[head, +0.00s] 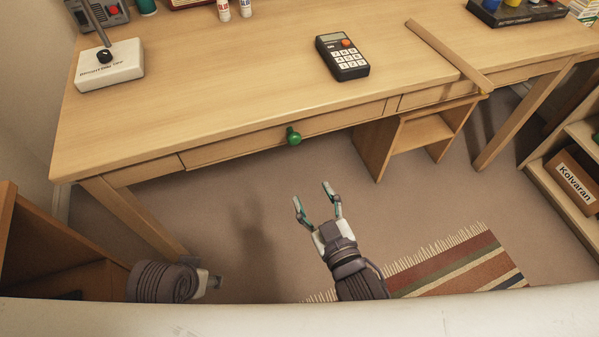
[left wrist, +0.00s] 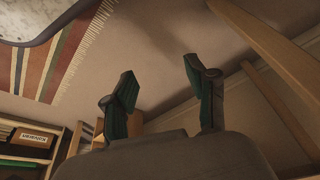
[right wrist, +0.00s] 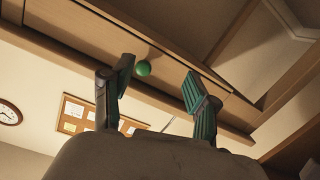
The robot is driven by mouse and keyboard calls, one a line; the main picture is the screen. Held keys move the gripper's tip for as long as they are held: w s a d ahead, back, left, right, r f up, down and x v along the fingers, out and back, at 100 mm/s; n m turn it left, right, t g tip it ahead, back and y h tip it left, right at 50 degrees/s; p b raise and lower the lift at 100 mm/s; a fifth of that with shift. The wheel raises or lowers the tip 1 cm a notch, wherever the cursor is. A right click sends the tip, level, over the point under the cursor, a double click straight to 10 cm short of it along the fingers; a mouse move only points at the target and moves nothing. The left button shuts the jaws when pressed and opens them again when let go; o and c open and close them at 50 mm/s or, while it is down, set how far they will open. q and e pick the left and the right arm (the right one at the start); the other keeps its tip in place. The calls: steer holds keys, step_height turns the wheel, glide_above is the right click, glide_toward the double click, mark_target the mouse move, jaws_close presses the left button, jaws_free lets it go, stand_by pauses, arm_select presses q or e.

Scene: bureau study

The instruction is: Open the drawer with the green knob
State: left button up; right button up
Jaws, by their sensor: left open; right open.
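The green knob (head: 293,136) sits on the front of a shallow drawer (head: 240,147) under the wooden desk top (head: 230,90). The drawer front looks flush with the desk. My right gripper (head: 317,193) is open and empty, below the knob and slightly right of it in the head view. In the right wrist view the knob (right wrist: 143,68) shows between and beyond the open fingers (right wrist: 158,92), apart from them. My left gripper is low at the left in the head view, its fingers hardly showing. The left wrist view shows its fingers (left wrist: 163,90) open and empty, facing the floor.
A calculator (head: 342,57), a white device (head: 110,68) and a wooden strip (head: 448,55) lie on the desk. A small shelf unit (head: 420,132) stands under it. A striped rug (head: 460,262) lies on the floor. Wooden furniture (head: 40,240) stands at left, a bookcase (head: 560,185) at right.

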step_height(320, 180, up, 3)
steer(key=t+b, duration=0.1)
steer(key=t, duration=0.1)
glide_toward(296, 144)
steer(key=w, duration=0.3)
steer(key=x, duration=0.2)
steer(key=b+x, duration=0.1)
steer(key=x, duration=0.1)
steer(key=b+x, duration=0.1)
steer(key=x, duration=0.2)
steer(key=shift+s+a, duration=0.1)
steer(key=shift+a, duration=0.3)
steer(key=shift+w+a, duration=0.15)
steer(key=shift+w, duration=0.2)
arm_select(q)
steer(key=w+d+r+t+h, duration=0.1)
steer(key=w+d+r+t, duration=0.1)
steer(key=w+r+t, duration=0.1)
steer(key=shift+w+t, duration=0.5)
steer(key=shift+w, duration=0.55)
arm_select(e)
jaws_close()
